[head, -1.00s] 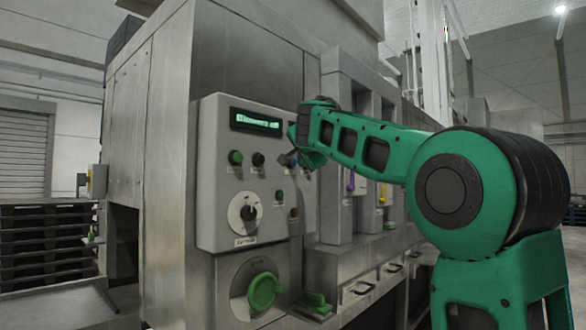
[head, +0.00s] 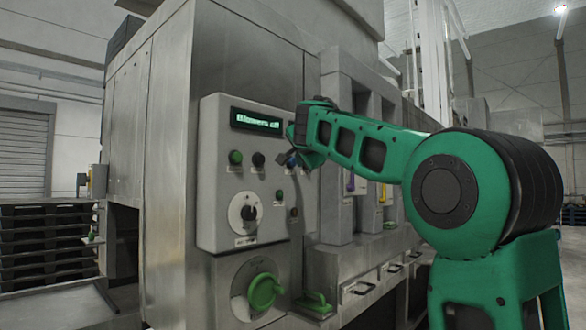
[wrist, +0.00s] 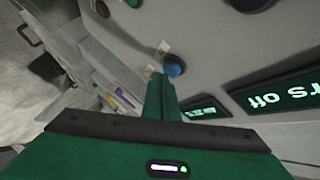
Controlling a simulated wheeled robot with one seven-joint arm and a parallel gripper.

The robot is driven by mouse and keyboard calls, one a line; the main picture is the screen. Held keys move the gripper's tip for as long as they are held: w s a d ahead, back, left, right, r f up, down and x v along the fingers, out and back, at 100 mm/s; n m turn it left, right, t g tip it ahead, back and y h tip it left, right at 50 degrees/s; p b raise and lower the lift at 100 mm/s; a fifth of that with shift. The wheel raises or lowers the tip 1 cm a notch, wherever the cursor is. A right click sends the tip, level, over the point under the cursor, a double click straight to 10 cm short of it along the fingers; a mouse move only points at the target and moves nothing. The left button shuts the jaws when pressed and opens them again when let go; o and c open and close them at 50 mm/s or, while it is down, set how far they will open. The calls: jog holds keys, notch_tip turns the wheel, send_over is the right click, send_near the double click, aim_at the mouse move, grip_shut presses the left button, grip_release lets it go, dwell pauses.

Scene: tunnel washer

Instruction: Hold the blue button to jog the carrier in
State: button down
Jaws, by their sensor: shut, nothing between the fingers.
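The blue button (wrist: 174,66) is on the grey control panel (head: 215,200). In the wrist view it shows just beyond the tips of my green fingers. My gripper (wrist: 157,78) is shut and empty, its tips beside the lower left edge of the button. I cannot tell whether they touch it. In the head view my gripper (head: 287,159) is at the right part of the panel, largely hiding the button area. The carrier cannot be made out.
The panel display (head: 256,122) reads "Blowers off". A green button (head: 236,157), a black button (head: 258,159) and a rotary switch (head: 249,213) are to the left of my gripper. A green handle (head: 264,291) is below the panel.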

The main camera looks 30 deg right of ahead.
jog(key=shift+w+a, duration=0.15)
jog(key=shift+w, duration=0.3)
dwell(2.0)
jog(key=shift+s, duration=0.15)
dwell(4.0)
jog(key=shift+s+d, duration=0.35)
jog(key=shift+s, duration=0.35)
jog(key=shift+s, duration=0.1)
jog(key=shift+s+d, duration=0.3)
jog(key=shift+s, duration=0.45)
jog(key=shift+s+d, duration=0.25)
jog(key=shift+s, duration=0.55)
jog(key=shift+s+d, duration=0.3)
jog(key=shift+s, duration=0.45)
